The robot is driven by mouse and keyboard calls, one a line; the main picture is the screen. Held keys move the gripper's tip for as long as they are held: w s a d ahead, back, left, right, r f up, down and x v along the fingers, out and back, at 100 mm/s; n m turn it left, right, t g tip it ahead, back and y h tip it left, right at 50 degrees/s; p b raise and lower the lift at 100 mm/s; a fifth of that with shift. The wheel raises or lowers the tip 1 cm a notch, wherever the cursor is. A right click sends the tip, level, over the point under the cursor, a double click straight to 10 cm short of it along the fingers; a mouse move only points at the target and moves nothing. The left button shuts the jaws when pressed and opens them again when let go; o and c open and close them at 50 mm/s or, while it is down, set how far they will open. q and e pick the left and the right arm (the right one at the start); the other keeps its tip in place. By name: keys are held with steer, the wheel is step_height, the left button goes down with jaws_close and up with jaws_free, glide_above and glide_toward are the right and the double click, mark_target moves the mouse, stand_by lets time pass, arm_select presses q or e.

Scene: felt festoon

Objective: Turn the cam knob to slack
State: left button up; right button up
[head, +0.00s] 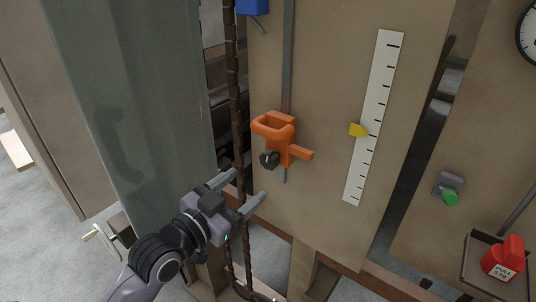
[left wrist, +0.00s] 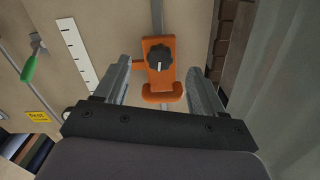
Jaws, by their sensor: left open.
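The cam knob (head: 269,159) is a small black lobed knob on an orange clamp (head: 281,125) that sits on a vertical grey rod (head: 287,60) against a tan panel. In the left wrist view the knob (left wrist: 160,58) faces the camera with a pale mark on it, and the orange clamp (left wrist: 159,90) lies between the finger lines. My left gripper (head: 244,190) is open and empty, below and a little left of the knob in the head view, apart from it. It also shows in the left wrist view (left wrist: 160,85). My right gripper is not in view.
A white scale (head: 374,118) with a yellow pointer (head: 358,130) is right of the clamp.

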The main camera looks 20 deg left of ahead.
mark_target(267, 162)
arm_select(q)
steer(key=shift+w+d+r+p, duration=0.25)
steer(key=shift+w+d, duration=0.2)
steer(key=shift+w, duration=0.75)
steer(key=shift+w+d+r+p, duration=0.1)
steer(key=shift+w+d+r, duration=0.3)
steer(key=shift+w, duration=0.8)
steer(key=shift+w+d+r+p, duration=0.2)
steer(key=shift+w+d, duration=0.3)
steer(key=shift+w, duration=0.7)
steer(key=c, duration=1.1)
